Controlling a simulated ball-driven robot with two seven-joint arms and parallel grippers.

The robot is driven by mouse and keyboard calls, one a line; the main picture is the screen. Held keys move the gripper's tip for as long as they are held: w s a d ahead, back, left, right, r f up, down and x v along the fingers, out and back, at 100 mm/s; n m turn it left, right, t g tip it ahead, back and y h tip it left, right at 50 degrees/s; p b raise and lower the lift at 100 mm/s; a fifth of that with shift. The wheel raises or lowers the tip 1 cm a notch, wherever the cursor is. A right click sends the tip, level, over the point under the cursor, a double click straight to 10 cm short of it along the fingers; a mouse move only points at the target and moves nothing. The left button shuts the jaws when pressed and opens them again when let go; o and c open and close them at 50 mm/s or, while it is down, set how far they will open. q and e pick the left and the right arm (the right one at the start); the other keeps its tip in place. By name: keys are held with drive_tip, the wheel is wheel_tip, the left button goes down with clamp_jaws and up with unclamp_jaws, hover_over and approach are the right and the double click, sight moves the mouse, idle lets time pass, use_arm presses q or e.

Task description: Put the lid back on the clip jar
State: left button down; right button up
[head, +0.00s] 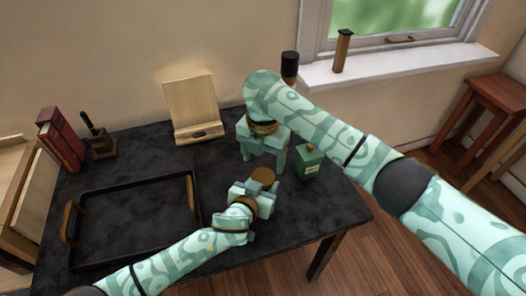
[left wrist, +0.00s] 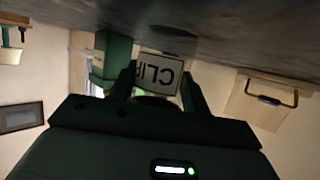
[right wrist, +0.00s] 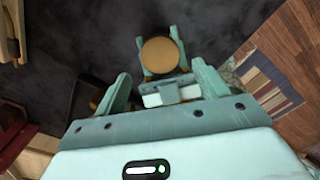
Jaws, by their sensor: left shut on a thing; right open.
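The clip jar, with a white label reading CLIP, shows in the left wrist view (left wrist: 160,73) between the fingers of my left gripper (left wrist: 158,92). In the head view my left gripper (head: 256,189) is shut on the jar at the table's right part. A round brown lid (head: 263,175) shows on top of the jar; it is also a brown disc in the right wrist view (right wrist: 160,55). I cannot tell how firmly it sits. My right gripper (head: 262,152) is open and empty, just behind and above the jar. Its fingers (right wrist: 160,85) are apart from the lid.
A green labelled container (head: 309,163) stands close to the right of the grippers. A black tray (head: 130,262) with wooden handles fills the table's left. A wooden stand (head: 190,105), red books (head: 60,140) and a stamp holder (head: 100,142) stand at the back.

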sight(263, 176)
wheel_tip(263, 176, down, 6)
drive_tip(key=shift+r, duration=0.1)
idle(0.4)
drive_tip(key=c, duration=1)
drive_tip(key=m, duration=0.3)
